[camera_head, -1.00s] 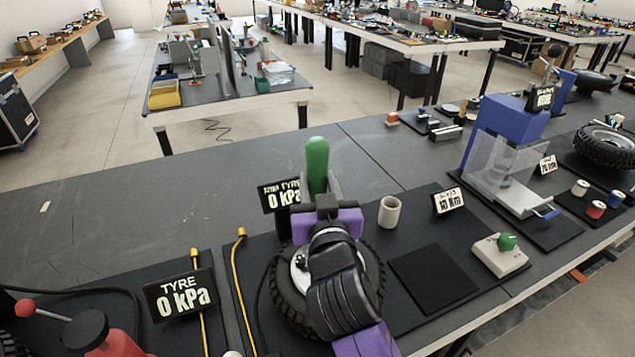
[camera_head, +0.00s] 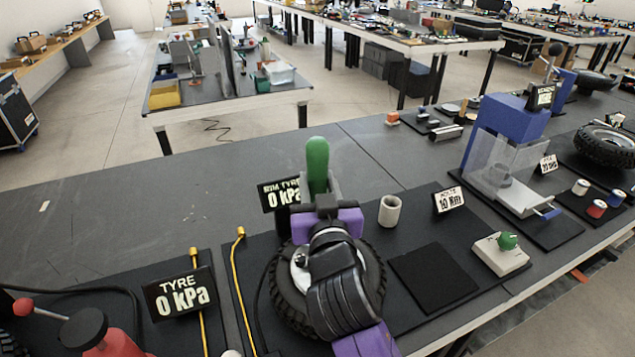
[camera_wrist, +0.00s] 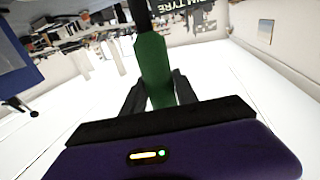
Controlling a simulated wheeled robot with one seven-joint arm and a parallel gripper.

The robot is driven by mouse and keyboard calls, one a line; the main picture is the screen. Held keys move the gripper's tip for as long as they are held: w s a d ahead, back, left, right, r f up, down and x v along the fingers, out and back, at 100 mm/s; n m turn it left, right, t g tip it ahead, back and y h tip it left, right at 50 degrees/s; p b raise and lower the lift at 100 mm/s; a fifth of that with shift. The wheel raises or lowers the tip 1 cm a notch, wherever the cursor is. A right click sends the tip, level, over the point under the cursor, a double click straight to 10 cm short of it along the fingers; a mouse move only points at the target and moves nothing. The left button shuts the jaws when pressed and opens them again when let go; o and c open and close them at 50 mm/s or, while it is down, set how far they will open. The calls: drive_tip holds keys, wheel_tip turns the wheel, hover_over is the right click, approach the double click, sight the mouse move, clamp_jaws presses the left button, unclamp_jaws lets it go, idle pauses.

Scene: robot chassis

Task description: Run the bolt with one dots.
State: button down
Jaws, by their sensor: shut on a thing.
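My gripper (camera_head: 321,196) is shut on a green-handled tool (camera_head: 317,160) above the wheel on the front bench. In the wrist view the green handle (camera_wrist: 154,70) stands between the two dark fingers, with a dark shaft beyond it. The black tyre (camera_head: 372,275) lies under my arm, which covers much of it. Part of its pale rim (camera_head: 299,262) shows at the left. No bolt or dot marking can be made out, and the tool's working end is hidden.
A grey cup (camera_head: 389,211), a sign reading about 10 (camera_head: 449,200) and a pale box with a green knob (camera_head: 500,254) stand to the right. A tyre gauge sign (camera_head: 180,293) stands left, beside yellow-ended rods.

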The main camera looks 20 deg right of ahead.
sight(319, 164)
drive_tip(key=shift+f, duration=0.2)
drive_tip(key=shift+r+p, duration=2.15)
drive_tip(key=shift+r, duration=0.85)
